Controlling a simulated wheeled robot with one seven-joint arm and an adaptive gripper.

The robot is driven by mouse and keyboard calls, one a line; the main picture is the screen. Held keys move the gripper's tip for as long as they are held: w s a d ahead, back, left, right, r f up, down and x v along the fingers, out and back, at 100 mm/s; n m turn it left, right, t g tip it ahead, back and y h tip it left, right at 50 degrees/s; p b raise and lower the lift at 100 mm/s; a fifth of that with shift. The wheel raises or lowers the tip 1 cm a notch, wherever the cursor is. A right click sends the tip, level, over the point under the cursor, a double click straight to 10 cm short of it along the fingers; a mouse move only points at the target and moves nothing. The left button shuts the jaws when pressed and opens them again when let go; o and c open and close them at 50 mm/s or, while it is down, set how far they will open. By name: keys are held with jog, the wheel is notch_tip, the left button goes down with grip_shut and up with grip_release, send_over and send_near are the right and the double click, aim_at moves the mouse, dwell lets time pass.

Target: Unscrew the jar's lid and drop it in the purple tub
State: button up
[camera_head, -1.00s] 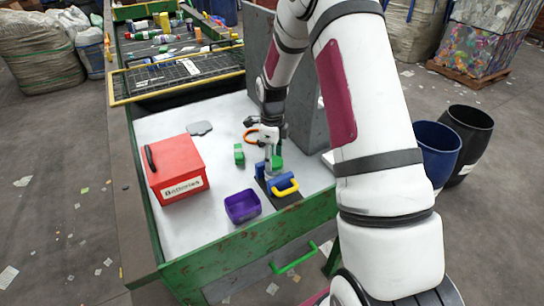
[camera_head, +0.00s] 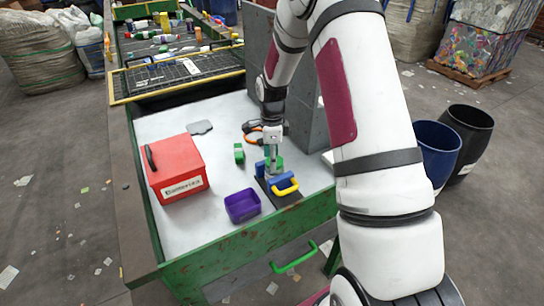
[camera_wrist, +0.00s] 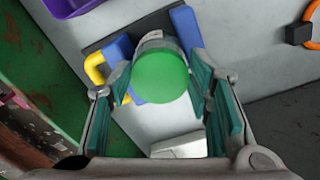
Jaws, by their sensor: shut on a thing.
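The jar (camera_wrist: 155,40) stands in a clamp with blue jaws (camera_wrist: 118,50) and a yellow handle (camera_head: 286,188). Its round green lid (camera_wrist: 160,76) faces the wrist camera and also shows in the head view (camera_head: 274,163). My gripper (camera_wrist: 160,92) is shut on the lid, with a teal finger pad on each side; it points down over the clamp in the head view (camera_head: 272,156). I cannot tell whether the lid is loose on the jar. The purple tub (camera_head: 230,211) stands left of the clamp, empty; its edge shows at the wrist view's top left (camera_wrist: 75,6).
A red batteries box (camera_head: 178,168) stands at the left. A small green object (camera_head: 239,153), a grey flat piece (camera_head: 199,127) and an orange-handled tool (camera_head: 252,136) lie on the table. A grey panel (camera_head: 303,100) rises behind my gripper. White table is clear around the tub.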

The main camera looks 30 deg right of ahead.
jog(key=shift+w+d+f+n, duration=0.1)
jog(key=shift+d+n, duration=0.05)
jog(key=shift+n, duration=0.55)
